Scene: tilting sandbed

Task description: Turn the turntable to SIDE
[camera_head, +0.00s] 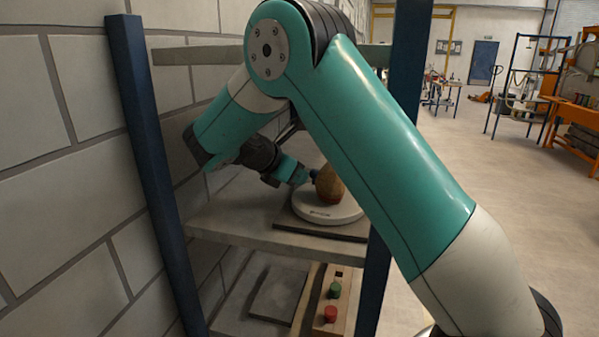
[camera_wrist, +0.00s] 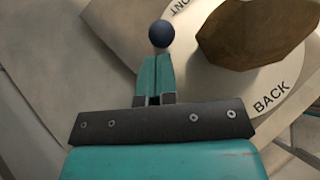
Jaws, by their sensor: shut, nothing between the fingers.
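The turntable (camera_head: 343,214) is a pale round disc on the upper shelf, with a brown faceted vase-like object (camera_head: 329,186) standing on it. In the wrist view the turntable (camera_wrist: 205,75) fills the upper right, with the word BACK at its lower right rim and part of a word ending in NT at its upper left. The brown object (camera_wrist: 255,32) covers its middle. A dark blue ball knob (camera_wrist: 161,33) sits at the disc's left edge. My gripper (camera_wrist: 154,62) is shut and empty, its teal fingertips just below the knob; contact is unclear. My gripper (camera_head: 306,175) also shows left of the brown object.
Blue rack posts (camera_head: 150,160) stand either side of the shelf (camera_head: 240,232), and a block wall (camera_head: 60,150) is close on the left. A dark square base lies under the turntable. Below, a wooden box (camera_head: 345,300) carries a green knob (camera_head: 334,290) and a red knob (camera_head: 330,314).

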